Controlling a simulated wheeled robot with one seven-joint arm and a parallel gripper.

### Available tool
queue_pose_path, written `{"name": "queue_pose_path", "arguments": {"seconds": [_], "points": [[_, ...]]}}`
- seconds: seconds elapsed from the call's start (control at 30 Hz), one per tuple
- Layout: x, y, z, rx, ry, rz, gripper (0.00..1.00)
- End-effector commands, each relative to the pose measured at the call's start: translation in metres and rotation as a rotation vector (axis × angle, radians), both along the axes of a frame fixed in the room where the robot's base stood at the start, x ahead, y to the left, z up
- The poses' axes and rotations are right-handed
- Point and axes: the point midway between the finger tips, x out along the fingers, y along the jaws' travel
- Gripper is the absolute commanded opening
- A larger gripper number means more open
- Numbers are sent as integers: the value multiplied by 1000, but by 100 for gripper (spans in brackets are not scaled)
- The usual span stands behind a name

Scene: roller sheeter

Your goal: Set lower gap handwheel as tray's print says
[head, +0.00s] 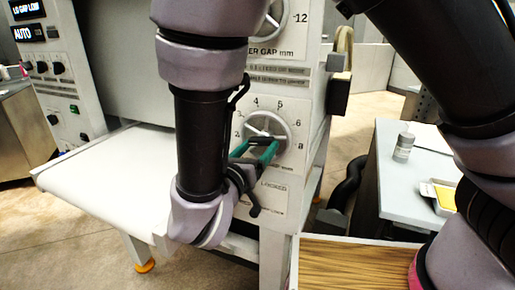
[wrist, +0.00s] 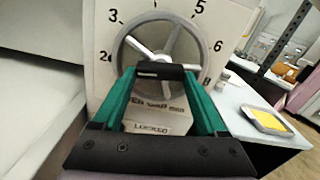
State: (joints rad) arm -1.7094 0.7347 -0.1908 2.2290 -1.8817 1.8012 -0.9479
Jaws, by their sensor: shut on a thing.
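The lower gap handwheel (head: 281,127) is a grey rim with pale spokes on the machine's white end panel. A printed scale surrounds it. In the wrist view the handwheel (wrist: 172,37) fills the top middle, with 2, 3, 5, 6 and 8 readable around it. My gripper (head: 262,143) has green fingers reaching the wheel's lower part. In the wrist view my gripper (wrist: 160,72) is shut on the handwheel, with a dark bar across between its fingertips. Which number the wheel points to cannot be told. A tray with a yellow face (head: 444,196) lies on the side table; its print is not legible.
The upper gap dial (head: 268,22) is above. A label reading LOCKED (head: 272,187) is below the wheel. A white belt (head: 110,170) extends left. The grey side table (head: 395,175) bears a small can (head: 403,147). A brown-striped surface (head: 350,262) lies in front.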

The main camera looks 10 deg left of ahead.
Motion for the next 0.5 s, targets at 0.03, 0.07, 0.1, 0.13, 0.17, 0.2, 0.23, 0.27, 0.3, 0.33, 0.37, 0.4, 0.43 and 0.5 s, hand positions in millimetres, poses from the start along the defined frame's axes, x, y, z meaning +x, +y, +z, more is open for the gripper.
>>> {"name": "queue_pose_path", "arguments": {"seconds": [0.03,0.07,0.1,0.13,0.17,0.2,0.23,0.27,0.3,0.33,0.37,0.4,0.43,0.5], "points": [[0,0,0,2,0,0,19],[0,0,0,5,-1,0,19],[0,0,0,10,-2,0,19],[0,0,0,15,-3,0,19],[0,0,0,20,-5,0,19],[0,0,0,30,-7,1,19],[0,0,0,41,-10,1,19],[0,0,0,53,-12,1,19],[0,1,0,69,-16,1,19],[0,1,0,85,-20,1,19],[0,1,0,101,-24,0,19],[0,1,0,126,-30,1,19],[0,1,0,148,-35,0,19],[0,1,-1,201,-48,0,19]]}}
